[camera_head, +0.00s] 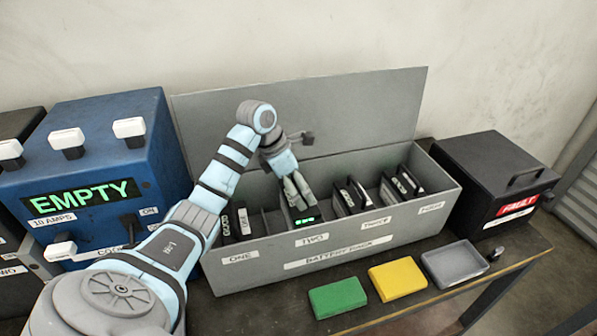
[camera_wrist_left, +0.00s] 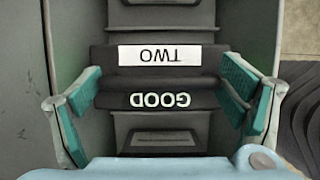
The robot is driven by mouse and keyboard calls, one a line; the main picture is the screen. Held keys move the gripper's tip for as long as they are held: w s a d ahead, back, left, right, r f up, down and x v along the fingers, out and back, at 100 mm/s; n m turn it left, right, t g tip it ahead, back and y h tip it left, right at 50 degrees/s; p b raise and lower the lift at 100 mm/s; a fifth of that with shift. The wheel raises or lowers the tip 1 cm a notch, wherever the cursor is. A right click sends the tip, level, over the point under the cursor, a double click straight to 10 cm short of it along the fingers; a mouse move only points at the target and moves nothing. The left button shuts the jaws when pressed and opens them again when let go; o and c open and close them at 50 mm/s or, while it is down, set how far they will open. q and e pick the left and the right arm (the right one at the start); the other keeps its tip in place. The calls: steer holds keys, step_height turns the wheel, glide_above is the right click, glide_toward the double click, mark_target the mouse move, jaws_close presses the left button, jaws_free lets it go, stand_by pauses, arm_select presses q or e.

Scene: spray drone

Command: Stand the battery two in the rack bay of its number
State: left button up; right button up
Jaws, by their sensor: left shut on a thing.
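The grey battery rack (camera_head: 345,237) stands on the bench with its tall back panel up and bays labelled ONE, TWO, THREE and FOUR along the front. My left gripper (camera_head: 302,203) points down into the bay above the TWO label. It is shut on battery two (camera_head: 305,220), whose green-lit top shows low between the fingers. In the left wrist view battery two (camera_wrist_left: 168,76) sits between the teal finger pads of the gripper (camera_wrist_left: 162,92), its TWO and GOOD markings upside down. Its lower part is hidden, so I cannot tell whether it touches the bay floor.
Dark batteries stand in the bays ONE (camera_head: 243,222), THREE (camera_head: 352,194) and FOUR (camera_head: 402,184). A blue charger (camera_head: 100,180) reading EMPTY is at left. A black FAULT box (camera_head: 492,180) is at right. Green (camera_head: 337,297), yellow (camera_head: 397,281) and grey (camera_head: 453,263) trays lie in front.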

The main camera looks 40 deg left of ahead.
arm_select(q)
steer(key=f, duration=0.3)
steer(key=shift+s+d+f, duration=0.1)
steer(key=shift+s+f, duration=0.1)
steer(key=shift+f, duration=0.2)
steer(key=shift+w+f, duration=0.1)
steer(key=shift+f, duration=0.2)
steer(key=o, duration=1.7)
steer(key=shift+s, duration=0.2)
steer(key=shift+r, duration=0.1)
steer(key=shift+r, duration=0.35)
steer(key=v, duration=1.1)
steer(key=shift+s, duration=0.15)
